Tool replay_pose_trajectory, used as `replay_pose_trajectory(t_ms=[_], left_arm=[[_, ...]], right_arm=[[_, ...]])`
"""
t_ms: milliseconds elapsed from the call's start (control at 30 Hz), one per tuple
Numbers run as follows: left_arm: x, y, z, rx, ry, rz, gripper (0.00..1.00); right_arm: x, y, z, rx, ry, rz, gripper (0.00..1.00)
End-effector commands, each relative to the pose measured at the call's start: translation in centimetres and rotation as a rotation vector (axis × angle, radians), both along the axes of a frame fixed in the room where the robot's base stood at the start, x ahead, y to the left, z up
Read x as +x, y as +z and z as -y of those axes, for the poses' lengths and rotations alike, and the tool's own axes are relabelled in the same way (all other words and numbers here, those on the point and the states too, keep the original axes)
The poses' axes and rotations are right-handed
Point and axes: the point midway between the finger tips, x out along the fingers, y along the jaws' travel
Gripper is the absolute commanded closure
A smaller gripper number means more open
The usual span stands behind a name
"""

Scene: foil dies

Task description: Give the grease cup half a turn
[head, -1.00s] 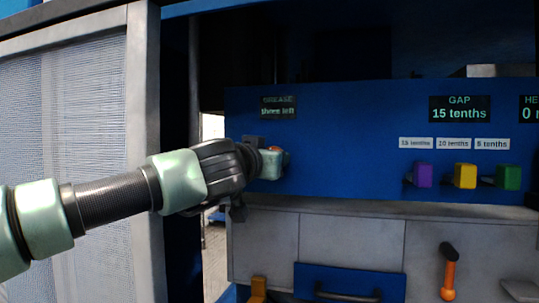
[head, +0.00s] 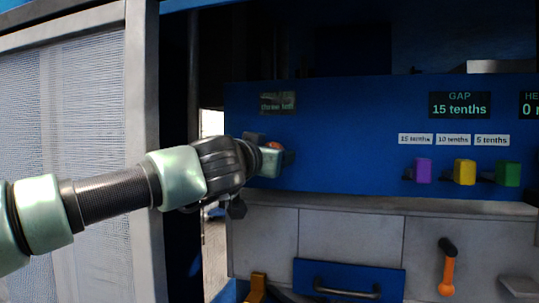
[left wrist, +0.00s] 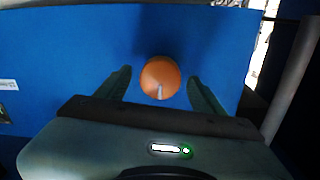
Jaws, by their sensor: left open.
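The grease cup is a round orange knob (left wrist: 160,80) with a pale mark near its lower edge, on the blue panel in the left wrist view. My left gripper (left wrist: 160,88) is open, one finger on each side of the cup, with blue gaps showing between. In the head view my left gripper (head: 280,160) is at the panel's left end, and only a bit of orange cup (head: 273,145) shows past it. The dim grease display (head: 278,103) above reads "three left". My right gripper is not in view.
Purple (head: 423,171), yellow (head: 465,174) and green (head: 508,173) blocks stand along the panel at right, under tenths labels. The gap display (head: 460,105) reads 15 tenths. Below are a blue drawer (head: 350,270) and an orange lever (head: 447,275). A mesh guard (head: 70,130) stands at left.

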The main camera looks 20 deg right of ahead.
Motion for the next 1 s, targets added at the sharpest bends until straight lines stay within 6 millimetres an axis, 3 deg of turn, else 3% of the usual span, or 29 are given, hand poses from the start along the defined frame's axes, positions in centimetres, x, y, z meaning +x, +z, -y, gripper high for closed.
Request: replay_pose_trajectory(t_ms=[167,500,1000], left_arm=[[-1.1,-0.2,-0.9,-0.001,0.000,0.003,0.32],[-5.5,-0.3,-4.0,0.000,-0.001,0.001,0.32],[-6.3,0.0,-4.5,0.001,0.000,-0.001,0.32]], right_arm=[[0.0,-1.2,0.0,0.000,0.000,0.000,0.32],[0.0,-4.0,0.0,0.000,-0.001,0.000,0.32],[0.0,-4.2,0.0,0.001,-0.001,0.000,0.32]])
